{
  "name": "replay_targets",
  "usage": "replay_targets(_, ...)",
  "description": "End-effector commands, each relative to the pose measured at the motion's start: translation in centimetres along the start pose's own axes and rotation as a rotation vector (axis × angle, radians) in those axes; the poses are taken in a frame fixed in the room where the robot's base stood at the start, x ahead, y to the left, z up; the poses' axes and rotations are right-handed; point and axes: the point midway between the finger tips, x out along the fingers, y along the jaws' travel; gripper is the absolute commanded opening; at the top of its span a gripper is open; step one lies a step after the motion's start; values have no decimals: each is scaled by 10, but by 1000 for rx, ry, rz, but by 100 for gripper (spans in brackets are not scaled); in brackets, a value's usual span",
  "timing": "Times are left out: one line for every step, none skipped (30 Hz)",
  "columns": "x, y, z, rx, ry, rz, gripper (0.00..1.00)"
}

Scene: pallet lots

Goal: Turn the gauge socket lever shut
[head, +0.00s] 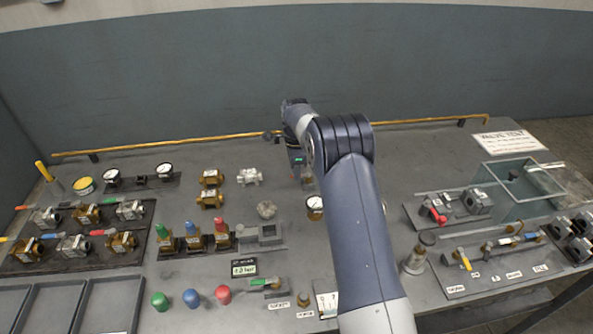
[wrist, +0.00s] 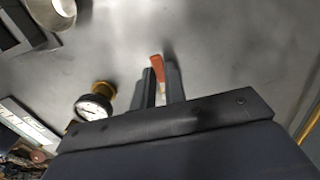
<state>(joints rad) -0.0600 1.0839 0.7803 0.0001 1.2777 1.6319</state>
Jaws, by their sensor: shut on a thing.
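My gripper (wrist: 158,75) is shut on a narrow orange-red piece (wrist: 157,66), which shows between the two fingers over the bare bench in the wrist view. I cannot tell whether this piece is a lever or what it is joined to. In the head view my arm mostly hides the gripper, which is near the middle of the bench. A round white-faced gauge (wrist: 95,106) with a brass stem is left of the fingers, apart from them; in the head view it seems to be the gauge (head: 315,205) beside my arm. I cannot make out which fitting is the gauge socket.
Valves with coloured levers (head: 87,214) fill the left racks. Capped brass fittings (head: 194,238) stand in the middle. A block with a red lever (head: 437,213) and a clear tank (head: 515,185) are at the right. A yellow pipe (head: 200,139) runs along the back.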

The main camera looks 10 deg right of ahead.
Motion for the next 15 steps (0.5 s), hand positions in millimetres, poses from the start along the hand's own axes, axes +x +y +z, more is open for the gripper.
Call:
replay_targets(-1, -1, 0, 6, 0, -3, 0)
replay_targets(-1, -1, 0, 10, 0, -4, 0)
replay_targets(-1, -1, 0, 12, 0, -4, 0)
replay_targets(-1, -1, 0, 14, 0, -4, 0)
replay_targets(-1, -1, 0, 15, 0, -4, 0)
replay_targets(-1, -2, 0, 16, 0, -4, 0)
replay_targets(-1, -2, 0, 16, 0, -4, 0)
replay_targets(-1, -2, 0, 16, 0, -4, 0)
replay_targets(-1, -2, 0, 16, 0, -4, 0)
replay_targets(-1, -2, 0, 16, 0, -4, 0)
replay_targets(-1, -2, 0, 16, 0, -4, 0)
replay_targets(-1, -2, 0, 16, 0, -4, 0)
replay_targets(-1, -2, 0, 16, 0, -4, 0)
replay_targets(-1, -2, 0, 16, 0, -4, 0)
replay_targets(-1, -2, 0, 16, 0, -4, 14)
